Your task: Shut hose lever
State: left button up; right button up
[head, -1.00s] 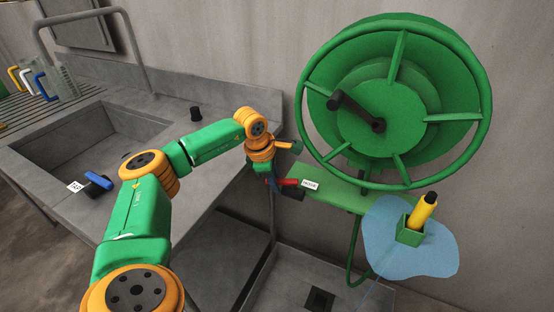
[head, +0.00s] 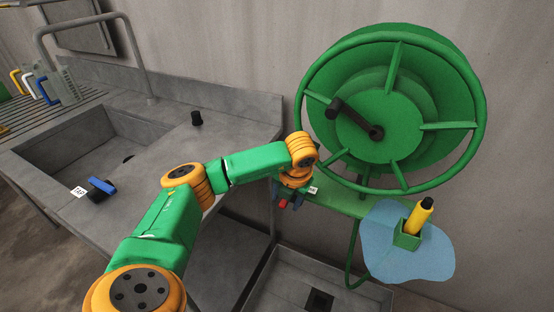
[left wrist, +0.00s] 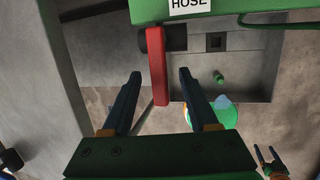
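The red hose lever (left wrist: 158,68) hangs from a dark pivot below the green bracket (left wrist: 230,10) with the HOSE label (left wrist: 188,4). Its red end also shows in the head view (head: 283,203), mostly hidden by my left wrist. My left gripper (left wrist: 160,73) is open, with the lever's lower end in line between its fingertips. I cannot tell whether either finger touches it. In the head view the left gripper (head: 287,198) is at the bracket's left end. My right gripper (left wrist: 265,149) shows small at lower right in the left wrist view, fingers apart and empty.
The green hose reel (head: 388,90) with a dark crank stands above the bracket. A yellow nozzle (head: 420,218) stands in a green holder before a blue patch (head: 385,245). A floor basin (head: 280,275) lies below.

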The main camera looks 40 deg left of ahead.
pick_arm(q)
jog(key=p+v, duration=0.4)
jog(key=v, duration=0.1)
jog(key=a+p+v, duration=0.1)
jog(key=p+v, duration=0.1)
jog(key=shift+w+r, duration=0.2)
jog(key=shift+r, duration=0.1)
jog(key=shift+d+f, duration=0.1)
jog(key=shift+f, duration=0.1)
